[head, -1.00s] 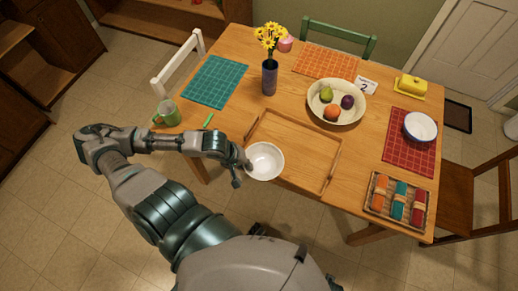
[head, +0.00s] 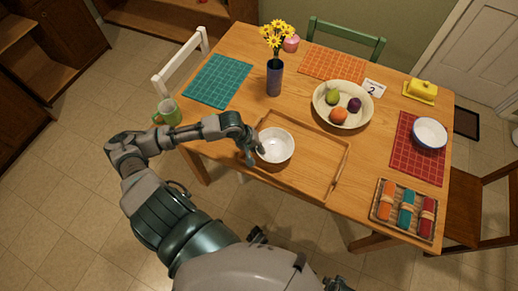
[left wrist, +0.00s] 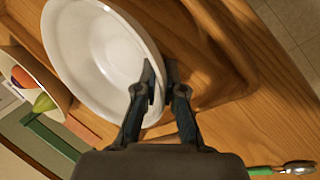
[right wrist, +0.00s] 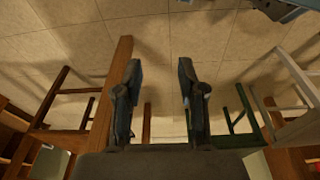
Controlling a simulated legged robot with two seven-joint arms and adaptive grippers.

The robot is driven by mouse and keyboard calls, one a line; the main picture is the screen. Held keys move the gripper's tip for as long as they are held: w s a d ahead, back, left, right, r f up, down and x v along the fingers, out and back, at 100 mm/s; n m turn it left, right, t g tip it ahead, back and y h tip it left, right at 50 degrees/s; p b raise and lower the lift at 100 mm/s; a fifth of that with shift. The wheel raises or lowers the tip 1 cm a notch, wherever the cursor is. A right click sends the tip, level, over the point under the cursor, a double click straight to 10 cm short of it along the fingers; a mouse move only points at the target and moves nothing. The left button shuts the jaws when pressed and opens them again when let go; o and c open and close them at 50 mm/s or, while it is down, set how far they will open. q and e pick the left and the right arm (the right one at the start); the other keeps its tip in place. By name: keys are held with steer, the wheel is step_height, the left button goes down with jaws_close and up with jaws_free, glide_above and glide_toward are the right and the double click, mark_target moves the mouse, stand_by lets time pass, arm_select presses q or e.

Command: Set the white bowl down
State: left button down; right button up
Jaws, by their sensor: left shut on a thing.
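The white bowl (head: 275,146) is over the left end of the wooden tray (head: 318,186). My left gripper (head: 254,152) is at the bowl's left rim. In the left wrist view, its fingers (left wrist: 161,84) are shut on the rim of the bowl (left wrist: 92,50), one finger inside and one outside. The bowl's underside is hidden, so I cannot tell whether it touches the tray. In the right wrist view, my right gripper (right wrist: 161,80) is open and empty, with floor and chairs beyond it.
A fruit bowl (head: 358,118) stands behind the tray, and a vase of yellow flowers (head: 275,78) at the back. Right are a blue-rimmed bowl (head: 430,134) and a basket of rolled cloths (head: 405,209). The tray's right part is clear.

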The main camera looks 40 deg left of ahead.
arm_select(q)
steer(key=c, duration=1.5)
jaws_free()
steer(key=shift+a, duration=0.2)
steer(key=shift+o, duration=1.1)
steer(key=shift+a+f, duration=0.1)
steer(key=shift+a, duration=0.1)
steer(key=shift+d, duration=0.15)
steer(key=shift+s+d+r, duration=0.1)
steer(key=shift+r, duration=0.25)
steer(key=p+v, duration=0.5)
steer(key=v, duration=0.6)
steer(key=shift+r, duration=0.25)
arm_select(e)
steer(key=s+d+f, duration=0.1)
steer(key=s+f, duration=0.6)
steer(key=f, duration=0.4)
steer(key=shift+s+f+g, duration=0.15)
steer(key=shift+f+g, duration=0.15)
arm_select(q)
steer(key=shift+a, duration=0.2)
arm_select(e)
steer(key=shift+a, duration=0.1)
arm_select(q)
steer(key=shift+f, duration=0.1)
